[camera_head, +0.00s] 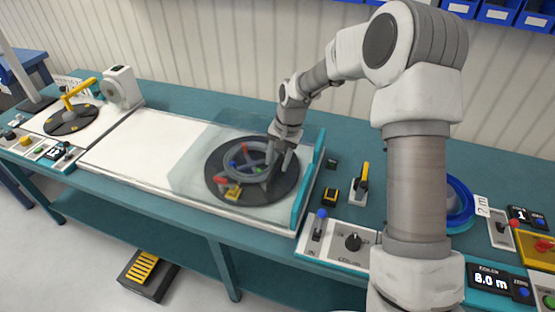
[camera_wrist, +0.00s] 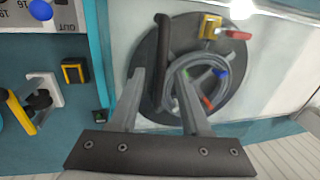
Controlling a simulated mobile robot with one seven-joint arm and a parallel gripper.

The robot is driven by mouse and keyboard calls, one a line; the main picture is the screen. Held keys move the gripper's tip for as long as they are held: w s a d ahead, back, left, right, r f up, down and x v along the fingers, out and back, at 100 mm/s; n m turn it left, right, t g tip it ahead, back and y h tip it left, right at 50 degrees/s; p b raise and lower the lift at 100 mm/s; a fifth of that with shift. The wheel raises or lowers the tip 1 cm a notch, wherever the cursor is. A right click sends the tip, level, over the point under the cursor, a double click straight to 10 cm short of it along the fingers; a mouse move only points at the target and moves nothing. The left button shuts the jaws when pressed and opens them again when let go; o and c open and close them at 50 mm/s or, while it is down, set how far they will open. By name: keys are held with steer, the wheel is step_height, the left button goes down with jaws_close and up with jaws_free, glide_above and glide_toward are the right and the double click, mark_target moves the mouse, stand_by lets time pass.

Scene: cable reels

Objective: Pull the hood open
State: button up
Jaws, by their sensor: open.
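The clear hood (camera_head: 196,152) covers the dark round turntable (camera_head: 228,193), with a teal end frame (camera_head: 309,180) at its right. Under it lies a grey cable coil (camera_head: 238,160), which also shows in the wrist view (camera_wrist: 176,72). My gripper (camera_head: 280,168) is open at the right part of the hood, above the turntable. In the wrist view, a dark bar (camera_wrist: 164,45), which looks like the hood's handle, runs between the two fingers (camera_wrist: 160,76). The fingers stand on either side of it and do not visibly grip it. The contact is unclear.
A lever box (camera_head: 319,232) and a yellow-handled lever (camera_head: 362,182) stand right of the hood. A blue cable reel (camera_head: 459,198) lies farther right, partly behind my arm. The white bench surface (camera_head: 130,150) left of the hood is clear.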

jaws_close()
stand_by(1.4)
